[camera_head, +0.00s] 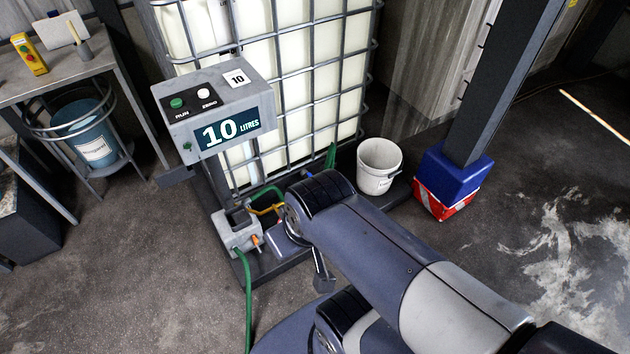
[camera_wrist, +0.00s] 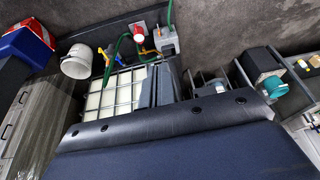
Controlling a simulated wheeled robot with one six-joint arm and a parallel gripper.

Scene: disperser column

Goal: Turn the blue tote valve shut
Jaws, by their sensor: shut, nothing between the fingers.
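The blue tote valve (camera_wrist: 107,55) shows small in the wrist view, at the edge of the caged white tote (camera_wrist: 108,96), near a green hose. In the head view only a small bit of blue shows at the tote's foot, and my arm covers the area in front of it. Whether the valve is open or shut cannot be made out. My gripper (camera_head: 322,282) is partly hidden behind my arm in the head view, low over the floor in front of the tote. It is shut and empty, apart from the valve. Its fingers do not show in the wrist view.
A pump (camera_head: 238,231) with a green hose and a yellow handle (camera_wrist: 141,51) sit near the valve. A white bucket (camera_head: 379,166) and a post with a blue-and-red base (camera_head: 446,184) stand right. A display box (camera_head: 213,112) reads 10 litres.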

